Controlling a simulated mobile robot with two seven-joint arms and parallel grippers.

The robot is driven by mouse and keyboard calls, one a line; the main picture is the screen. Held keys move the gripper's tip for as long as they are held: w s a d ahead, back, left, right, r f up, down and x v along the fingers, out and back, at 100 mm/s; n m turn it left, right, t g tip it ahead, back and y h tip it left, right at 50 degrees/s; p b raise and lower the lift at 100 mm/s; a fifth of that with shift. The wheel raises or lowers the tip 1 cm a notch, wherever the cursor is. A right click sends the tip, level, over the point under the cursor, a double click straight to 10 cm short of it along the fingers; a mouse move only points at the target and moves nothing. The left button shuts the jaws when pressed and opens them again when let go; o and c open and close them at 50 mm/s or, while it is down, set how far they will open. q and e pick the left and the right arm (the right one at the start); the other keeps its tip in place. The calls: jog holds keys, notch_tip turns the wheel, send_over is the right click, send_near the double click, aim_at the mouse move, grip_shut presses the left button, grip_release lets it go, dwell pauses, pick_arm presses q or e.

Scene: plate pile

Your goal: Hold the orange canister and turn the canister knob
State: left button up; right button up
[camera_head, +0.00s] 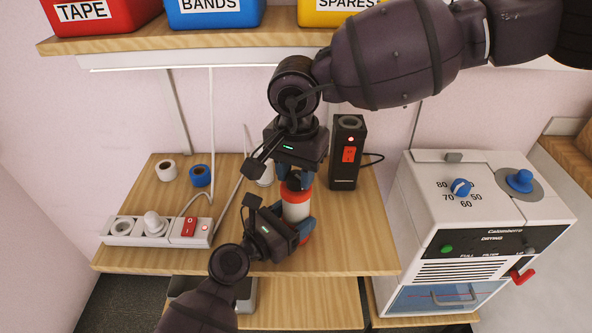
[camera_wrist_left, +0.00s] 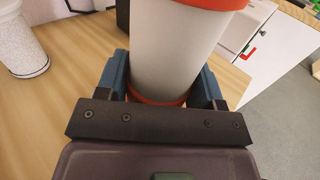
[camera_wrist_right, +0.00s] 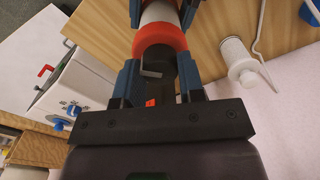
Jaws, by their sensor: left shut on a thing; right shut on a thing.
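The orange canister (camera_head: 296,207) stands upright on the wooden worktop, with a white body and orange-red bands at top and bottom. My left gripper (camera_head: 298,230) is shut around its lower body; the left wrist view shows the white wall (camera_wrist_left: 172,50) between both blue fingers. My right gripper (camera_head: 295,178) points down from above and is shut at the canister's top. In the right wrist view the orange top band (camera_wrist_right: 160,40) and a dark part with a small grey tab (camera_wrist_right: 152,72) lie between its fingers. The knob is mostly hidden by the fingers.
A black box (camera_head: 345,165) with a red switch stands close to the right. A white cylinder (camera_head: 265,177) stands just behind left. A power strip (camera_head: 155,229), a white roll (camera_head: 166,170) and a blue roll (camera_head: 200,176) are at left. A white machine (camera_head: 480,215) stands right.

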pick_arm(q)
jog(key=shift+r, duration=0.1)
pick_arm(e)
jog(key=shift+m, duration=0.3)
jog(key=m, duration=1.7)
jog(key=shift+r+m, duration=0.1)
jog(key=shift+m, duration=0.2)
jog(key=o, duration=0.9)
jog(key=shift+o, duration=0.2)
